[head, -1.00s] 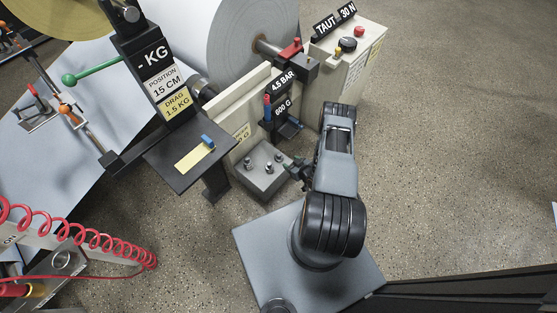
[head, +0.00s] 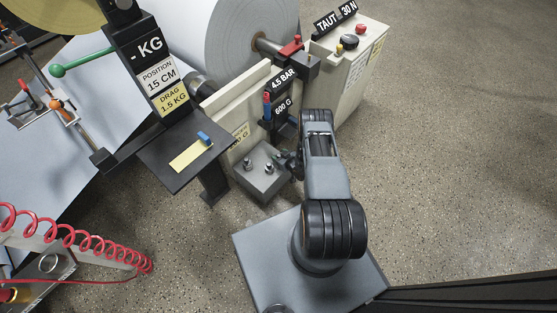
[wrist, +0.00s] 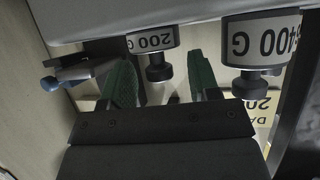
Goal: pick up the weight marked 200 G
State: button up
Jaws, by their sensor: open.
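The weight marked 200 G (wrist: 150,41) shows upside down in the wrist view, a short grey cylinder with a white label and a dark knob. My gripper (wrist: 161,62) is open, with its two green fingers on either side of that knob. I see space between each finger and the knob. A larger weight marked 400 G (wrist: 262,40) is to the right, outside the fingers. In the head view, my gripper (head: 289,163) is at the right side of the grey block (head: 262,187) that carries the small weights. Their marks cannot be read there.
A cream machine panel (head: 238,110) rises behind the block. A black shelf with a yellow strip (head: 190,158) is to the left. Open floor (head: 450,180) lies to the right.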

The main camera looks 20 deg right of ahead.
jog(key=c, duration=0.7)
jog(key=shift+c, duration=0.4)
jog(key=shift+r, duration=0.2)
